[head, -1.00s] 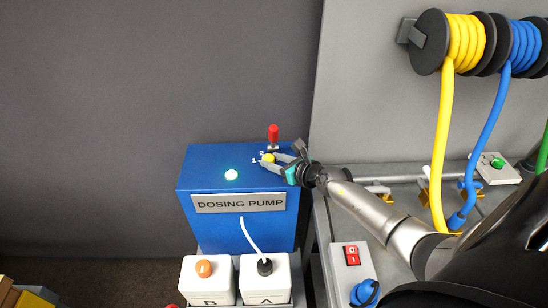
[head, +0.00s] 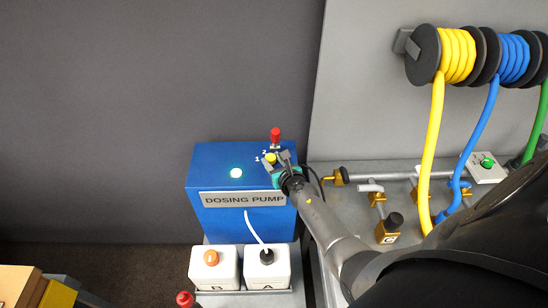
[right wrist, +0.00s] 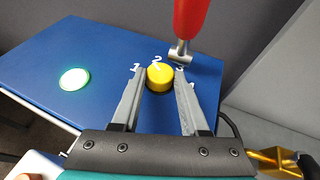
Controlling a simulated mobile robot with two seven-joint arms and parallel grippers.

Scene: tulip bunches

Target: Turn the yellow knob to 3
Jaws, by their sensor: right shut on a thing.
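The yellow knob (head: 271,158) is on top of the blue dosing pump (head: 203,170), beside the white numbers 1 and 2. In the right wrist view, the knob (right wrist: 160,78) sits between both fingertips, with 1 at its left, 2 behind it and 3 to its right. A further number is partly hidden by the right finger. My right gripper (head: 276,160) is shut on the knob, one finger on each side. I cannot tell surely which number the knob points to. My left gripper is not in view.
A red-handled lever (right wrist: 190,18) stands just behind the knob. A glowing button (head: 236,173) is on the pump's top. Canisters B (head: 212,268) and A (head: 266,266) stand in front. Hose reels (head: 424,52) and pipes with valves (head: 387,230) are at the right.

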